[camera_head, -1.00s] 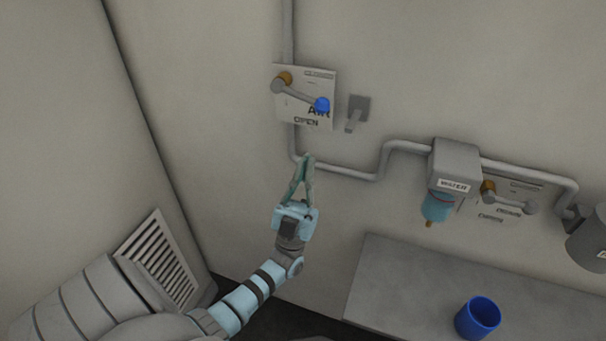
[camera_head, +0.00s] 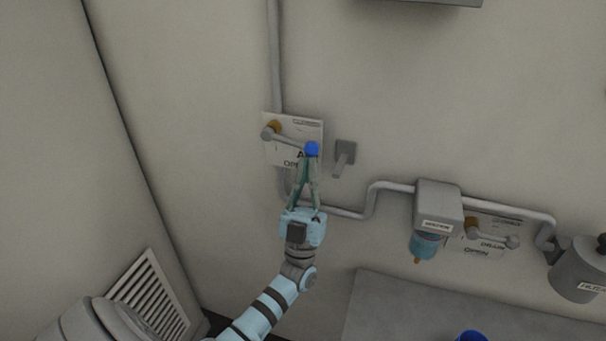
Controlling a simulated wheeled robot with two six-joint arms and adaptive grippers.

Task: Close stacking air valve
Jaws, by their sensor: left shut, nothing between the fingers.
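The air valve is a grey lever (camera_head: 288,140) with an orange-brown pivot at its left and a blue knob (camera_head: 312,149) at its right end. It sits on a white plate (camera_head: 281,154) on the wall, partly lettered "A…" and "OP…". The lever slopes slightly down to the right. My left gripper (camera_head: 309,161) is shut and empty, its fingertips pointing up just below the blue knob. The fingers cover part of the plate's lettering. I cannot tell whether the tips touch the knob. My right gripper is not in view.
A grey wall bracket (camera_head: 344,155) is just right of the plate. A grey counter (camera_head: 400,305) holds a blue cup (camera_head: 471,337). A vent (camera_head: 150,298) is lower left.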

